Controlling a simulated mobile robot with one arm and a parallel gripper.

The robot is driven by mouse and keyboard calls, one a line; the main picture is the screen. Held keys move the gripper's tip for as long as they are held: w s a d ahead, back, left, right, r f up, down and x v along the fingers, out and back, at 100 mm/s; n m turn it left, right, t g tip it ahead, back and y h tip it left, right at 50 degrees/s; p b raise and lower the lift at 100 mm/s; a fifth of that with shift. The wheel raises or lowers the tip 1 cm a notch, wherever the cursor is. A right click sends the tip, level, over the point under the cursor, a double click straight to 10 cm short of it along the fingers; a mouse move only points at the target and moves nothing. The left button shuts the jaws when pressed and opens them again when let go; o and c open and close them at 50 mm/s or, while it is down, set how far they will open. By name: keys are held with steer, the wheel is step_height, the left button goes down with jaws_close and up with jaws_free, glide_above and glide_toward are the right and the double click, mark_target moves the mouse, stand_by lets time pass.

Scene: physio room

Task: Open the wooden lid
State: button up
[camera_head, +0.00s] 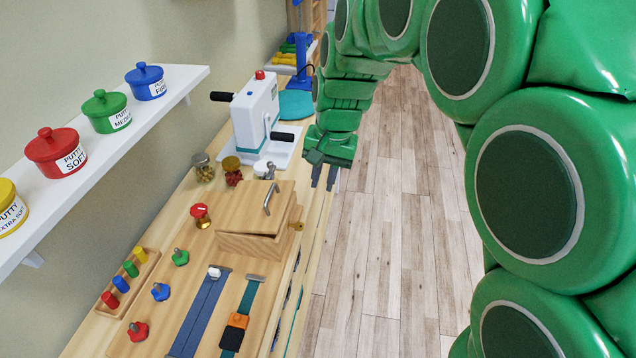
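The wooden lid (245,205) lies on a wooden box (250,243) on the workbench, with a curved metal handle (269,198) on its top. A brass-coloured fitting (296,225) sits at the box's right side. The lid looks down on the box; I cannot tell whether it is slightly raised. My gripper (323,176) hangs from my green arm, beyond and to the right of the lid, near the bench's right edge. Its two dark fingers point down, apart, with nothing visible between them. It is clear of the handle.
A red-topped knob (201,215) stands left of the lid. Jars (232,170) and a white crank machine (257,115) stand behind it. Straps (200,315), coloured knobs and a peg rack (130,284) lie in front. A shelf (95,160) with putty pots hangs left. Floor at right is clear.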

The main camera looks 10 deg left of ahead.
steer(key=s+d, duration=0.2)
steer(key=d, duration=0.1)
steer(key=s+d+r, duration=0.1)
steer(key=d, duration=0.1)
steer(key=s+d, duration=0.2)
steer(key=d, duration=0.1)
steer(key=shift+s+d+r, duration=0.3)
steer(key=shift+d+r, duration=0.05)
jaws_close()
steer(key=s+d+f+g, duration=0.1)
steer(key=s+d+g, duration=0.1)
steer(key=s+d, duration=0.5)
steer(key=s+d+f+g, duration=0.2)
steer(key=s+d, duration=0.1)
steer(key=s, duration=0.9)
steer(key=w+a+f+m+g+y, duration=0.1)
steer(key=w+a+g+y, duration=0.45)
steer(key=a, duration=0.45)
steer(key=w+a+f+m+g+y, duration=0.2)
steer(key=w+a+g+y, duration=0.25)
steer(key=a+y, duration=0.35)
steer(key=w+f+m+t+y, duration=1)
steer(key=w+f+m+t, duration=0.45)
steer(key=f, duration=0.45)
steer(key=x, duration=1)
steer(key=shift+w, duration=0.25)
